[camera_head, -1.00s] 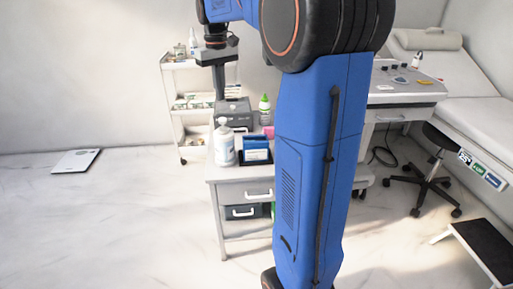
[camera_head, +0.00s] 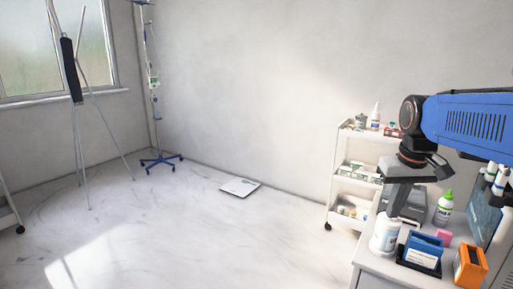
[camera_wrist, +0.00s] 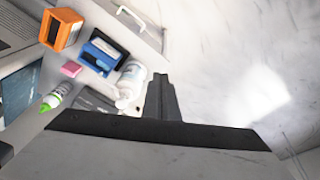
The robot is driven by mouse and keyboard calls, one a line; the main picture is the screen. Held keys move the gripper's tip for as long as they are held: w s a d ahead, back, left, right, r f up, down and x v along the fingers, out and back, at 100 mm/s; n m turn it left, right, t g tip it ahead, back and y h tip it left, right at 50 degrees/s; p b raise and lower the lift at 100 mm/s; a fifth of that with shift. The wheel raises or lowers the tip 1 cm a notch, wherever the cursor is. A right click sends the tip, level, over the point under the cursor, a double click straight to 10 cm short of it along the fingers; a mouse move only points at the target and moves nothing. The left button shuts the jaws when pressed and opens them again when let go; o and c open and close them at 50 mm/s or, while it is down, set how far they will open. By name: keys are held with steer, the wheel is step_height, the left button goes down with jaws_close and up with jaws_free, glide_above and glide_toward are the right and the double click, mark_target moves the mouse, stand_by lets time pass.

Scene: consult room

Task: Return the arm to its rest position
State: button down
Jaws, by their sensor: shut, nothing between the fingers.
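My blue arm (camera_head: 480,122) reaches in from the right edge of the head view. My gripper (camera_head: 393,208) hangs from its end, pointing down over the back left part of the desk. Its dark fingers also show together at the middle of the wrist view (camera_wrist: 162,97), shut with nothing between them. In the head view the fingers overlap the printer-like grey box and the white pump bottle (camera_head: 385,236); whether they touch anything I cannot tell. The rest of my arm is out of view.
The desk (camera_head: 372,268) holds a blue box (camera_head: 424,243), an orange box (camera_head: 470,265), a pink block (camera_head: 443,236) and a green-capped bottle (camera_head: 443,208). A white shelf cart (camera_head: 332,190) stands behind. A floor scale (camera_head: 240,187) and an IV stand (camera_head: 160,160) are left; open floor lies between.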

steer(key=s+a+f+t, duration=0.1)
steer(key=s+a+f, duration=0.2)
steer(key=s+f, duration=0.2)
steer(key=s+a+f+t, duration=0.1)
steer(key=s+a+f, duration=0.2)
steer(key=s+f, duration=0.3)
steer(key=s, duration=0.5)
steer(key=shift+s+a+f+t, duration=0.2)
steer(key=shift+s+t, duration=0.15)
steer(key=shift+t, duration=0.05)
